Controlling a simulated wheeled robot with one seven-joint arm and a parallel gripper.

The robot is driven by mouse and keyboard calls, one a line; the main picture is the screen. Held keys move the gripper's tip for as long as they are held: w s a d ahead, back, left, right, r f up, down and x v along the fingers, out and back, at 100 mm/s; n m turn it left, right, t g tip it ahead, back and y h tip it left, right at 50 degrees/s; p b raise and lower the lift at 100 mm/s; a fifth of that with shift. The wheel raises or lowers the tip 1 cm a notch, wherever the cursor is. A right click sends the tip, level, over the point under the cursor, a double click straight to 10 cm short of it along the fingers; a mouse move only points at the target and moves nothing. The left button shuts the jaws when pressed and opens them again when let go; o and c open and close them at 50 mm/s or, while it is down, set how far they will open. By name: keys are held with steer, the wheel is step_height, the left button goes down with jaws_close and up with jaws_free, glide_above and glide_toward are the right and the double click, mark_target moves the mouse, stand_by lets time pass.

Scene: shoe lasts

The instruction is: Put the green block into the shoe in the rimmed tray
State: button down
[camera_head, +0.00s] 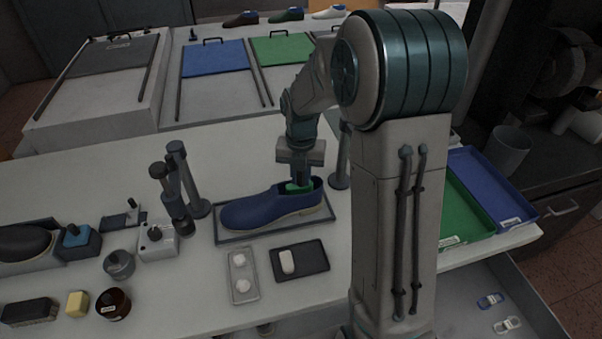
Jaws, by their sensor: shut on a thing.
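A blue shoe (262,209) lies in the rimmed tray (225,238) on the white table, its toe to the left and its opening to the right. The green block (296,187) shows at the shoe's opening, its lower part hidden by the shoe's side. My gripper (300,181) points down over the opening and is shut on the green block. I cannot tell whether the block touches the inside of the shoe.
A dark tray with a white piece (288,262) and a grey tray with round pieces (242,287) lie in front. Dark posts (185,180) stand left of the shoe. Green (463,213) and blue (492,190) trays lie right of my arm. Jars and tools crowd the left front.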

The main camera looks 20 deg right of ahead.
stand_by(0.3)
steer(key=c, duration=1.2)
jaws_free()
steer(key=shift+r+p, duration=3.2)
steer(key=shift+r, duration=0.9)
steer(key=s+r+m+t+b, duration=0.1)
steer(key=s+r+m, duration=0.3)
steer(key=s+m, duration=0.6)
steer(key=s+r+m+t+b, duration=0.1)
steer(key=s+r+m, duration=0.3)
steer(key=s+m, duration=0.7)
steer(key=m+t, duration=0.1)
steer(key=m, duration=0.9)
steer(key=shift+a+r+m+t, duration=0.15)
steer(key=shift+m+t, duration=0.15)
steer(key=shift+t, duration=0.1)
